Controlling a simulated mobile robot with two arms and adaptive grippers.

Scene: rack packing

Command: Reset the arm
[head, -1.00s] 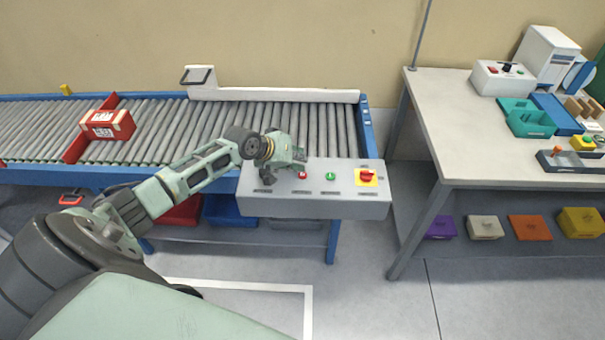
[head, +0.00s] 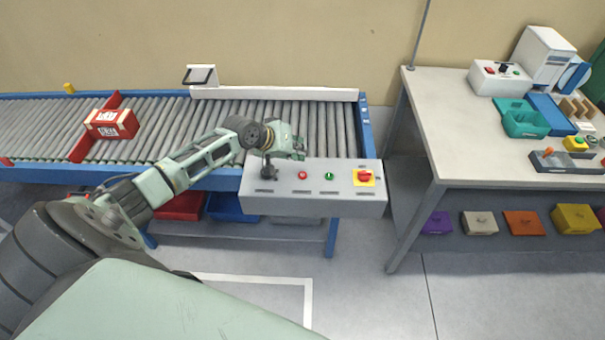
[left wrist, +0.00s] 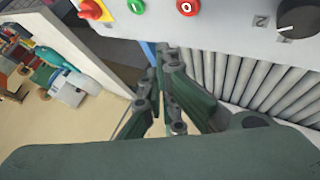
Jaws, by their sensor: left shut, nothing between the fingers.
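My left arm reaches in from the left in the head view. Its gripper (head: 299,152) hangs over the rollers just behind the grey control panel (head: 312,203). In the left wrist view the gripper (left wrist: 160,62) is shut with nothing between its fingers. The panel carries a black knob (head: 267,170), a red button (head: 302,175), a green button (head: 329,176) and a red switch on a yellow plate (head: 364,177). The knob also shows in the left wrist view (left wrist: 299,17), apart from the fingers. My right gripper is not in view.
A roller conveyor (head: 185,122) runs left of the panel, with a red and white box (head: 112,124) beside a red divider. A white-framed device (head: 200,76) stands at its back. A workbench (head: 450,120) with bins and instruments is on the right. Open floor lies in front.

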